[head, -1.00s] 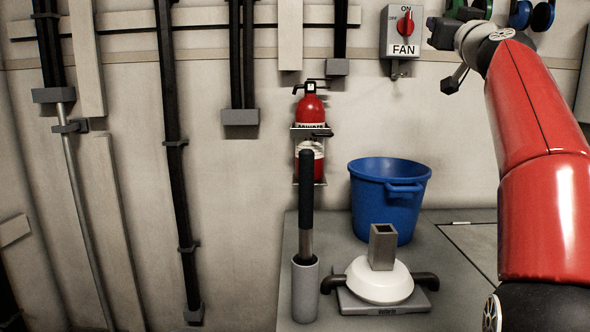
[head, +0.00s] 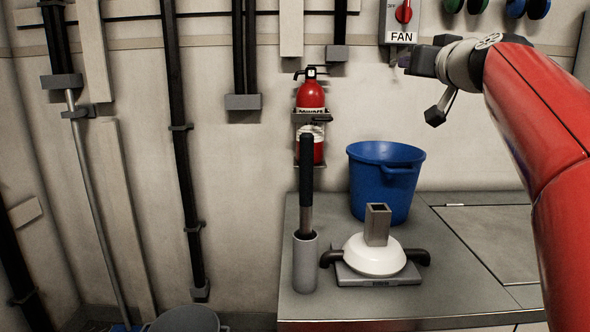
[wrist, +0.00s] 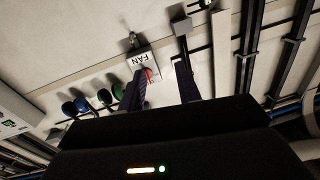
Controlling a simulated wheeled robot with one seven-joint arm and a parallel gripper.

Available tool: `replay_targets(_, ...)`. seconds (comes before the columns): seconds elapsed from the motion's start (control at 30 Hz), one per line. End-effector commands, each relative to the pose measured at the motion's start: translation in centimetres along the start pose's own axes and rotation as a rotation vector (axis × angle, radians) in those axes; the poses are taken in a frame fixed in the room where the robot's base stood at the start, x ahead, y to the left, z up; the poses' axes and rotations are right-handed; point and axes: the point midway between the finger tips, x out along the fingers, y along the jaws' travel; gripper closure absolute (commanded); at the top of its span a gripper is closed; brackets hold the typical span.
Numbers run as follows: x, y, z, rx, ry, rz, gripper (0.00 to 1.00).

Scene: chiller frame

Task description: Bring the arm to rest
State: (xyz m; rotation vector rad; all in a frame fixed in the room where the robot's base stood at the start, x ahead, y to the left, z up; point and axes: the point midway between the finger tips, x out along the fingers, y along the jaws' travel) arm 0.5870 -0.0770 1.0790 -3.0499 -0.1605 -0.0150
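My gripper (head: 408,62) is at the end of my red arm, in the upper right of the head view, in front of the wall just below the fan switch box (head: 399,37). In the wrist view my gripper (wrist: 162,88) shows two dark fingers apart, with nothing between them. The fan switch box (wrist: 139,60) lies beyond the left finger, which partly overlaps it. Its red knob (head: 403,13) is near the top edge of the head view, and part of the knob (wrist: 151,74) also shows in the wrist view. I cannot tell whether the gripper touches the box.
A blue bucket (head: 384,190), a white domed device (head: 374,258) and a grey cylinder (head: 305,265) with a dark-handled rod stand on the grey counter (head: 470,300). A red fire extinguisher (head: 311,97) hangs on the wall. Ear muffs (head: 515,8) hang at upper right. A grey bin (head: 187,320) is below left.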

Motion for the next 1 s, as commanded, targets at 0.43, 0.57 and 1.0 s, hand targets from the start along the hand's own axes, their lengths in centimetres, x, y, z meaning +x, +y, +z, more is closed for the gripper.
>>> replay_targets(0.43,-16.7,-8.1,25.2,0.053,-0.706,-0.007,0.66)
replay_targets(0.57,-22.8,-8.4,32.2,0.031,-0.882,0.043,0.66)
replay_targets(1.0,-30.8,-7.4,40.9,-0.023,-1.090,0.144,0.66)
